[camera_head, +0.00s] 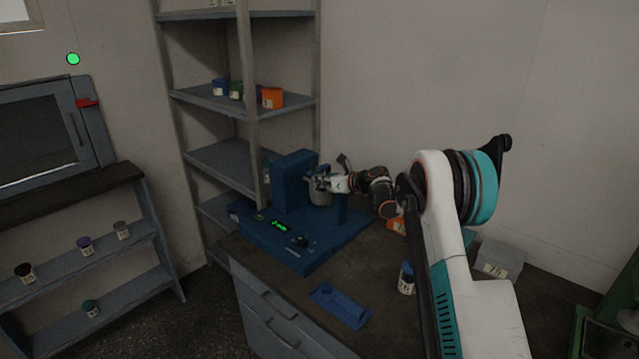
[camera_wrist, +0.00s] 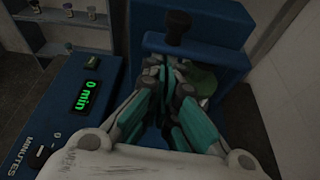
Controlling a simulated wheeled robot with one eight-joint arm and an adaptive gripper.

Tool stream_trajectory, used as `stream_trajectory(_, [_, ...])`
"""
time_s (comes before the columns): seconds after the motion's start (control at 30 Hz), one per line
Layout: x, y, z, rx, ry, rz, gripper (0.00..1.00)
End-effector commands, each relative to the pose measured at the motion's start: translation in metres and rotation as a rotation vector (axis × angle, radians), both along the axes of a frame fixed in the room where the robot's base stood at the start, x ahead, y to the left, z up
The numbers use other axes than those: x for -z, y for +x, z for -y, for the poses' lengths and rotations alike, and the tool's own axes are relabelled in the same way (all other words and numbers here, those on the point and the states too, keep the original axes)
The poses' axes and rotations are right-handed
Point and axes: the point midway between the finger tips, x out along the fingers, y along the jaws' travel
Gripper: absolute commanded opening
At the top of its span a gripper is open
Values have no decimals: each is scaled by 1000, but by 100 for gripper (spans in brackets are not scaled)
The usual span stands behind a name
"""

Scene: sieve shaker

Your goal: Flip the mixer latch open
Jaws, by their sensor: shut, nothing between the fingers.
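The blue mixer (camera_head: 294,180) stands on the dark workbench, with a flat base and an upright block at its back. A grey cylindrical container (camera_head: 320,193) sits in it, partly hidden by my gripper (camera_head: 320,183). In the wrist view, a black knob (camera_wrist: 177,27) stands up from a blue bar (camera_wrist: 205,52) just beyond my fingertips; it looks like the latch handle. My gripper (camera_wrist: 168,72) is shut and empty, pointing at this bar. I cannot tell whether it touches it. Something green (camera_wrist: 205,80) shows behind my fingers.
The mixer's panel (camera_wrist: 78,95) reads "0 min" in green. A blue tray (camera_head: 340,305) lies at the bench front, with a blue-and-white jar (camera_head: 406,278) and a grey box (camera_head: 499,257) to its right. Shelves (camera_head: 210,98) with cups stand behind.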

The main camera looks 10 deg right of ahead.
Motion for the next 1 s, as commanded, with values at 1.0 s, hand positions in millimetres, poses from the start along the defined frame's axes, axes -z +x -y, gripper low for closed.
stream_trajectory(1.0, [-68,8,12,1,417,-303,0])
